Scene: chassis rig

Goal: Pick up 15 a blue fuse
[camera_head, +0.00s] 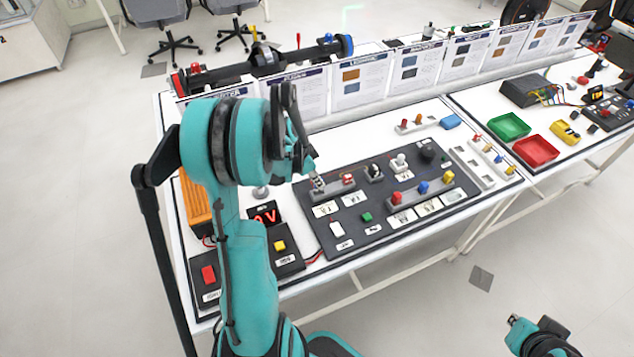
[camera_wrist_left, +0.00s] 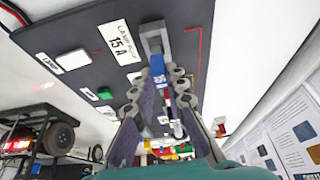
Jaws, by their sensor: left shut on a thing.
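My left gripper (camera_head: 312,172) is over the left part of the dark panel (camera_head: 375,232) on the table. In the left wrist view its fingers (camera_wrist_left: 157,85) are closed around a small blue fuse (camera_wrist_left: 157,64), which shows between the fingertips. A grey block (camera_wrist_left: 153,36) is just beyond the fuse, beside a white label reading LAMP 15 A (camera_wrist_left: 120,42). I cannot tell whether the fuse touches the block. Another blue fuse (camera_head: 423,187) stands in a grey rack on the panel. My right gripper (camera_head: 516,321) shows only partly at the lower right, away from the table.
The rack also bears a red piece (camera_head: 397,198) and a yellow piece (camera_head: 448,177). Upright information cards (camera_head: 360,83) line the back. Green (camera_head: 509,126) and red (camera_head: 536,151) trays are at the right.

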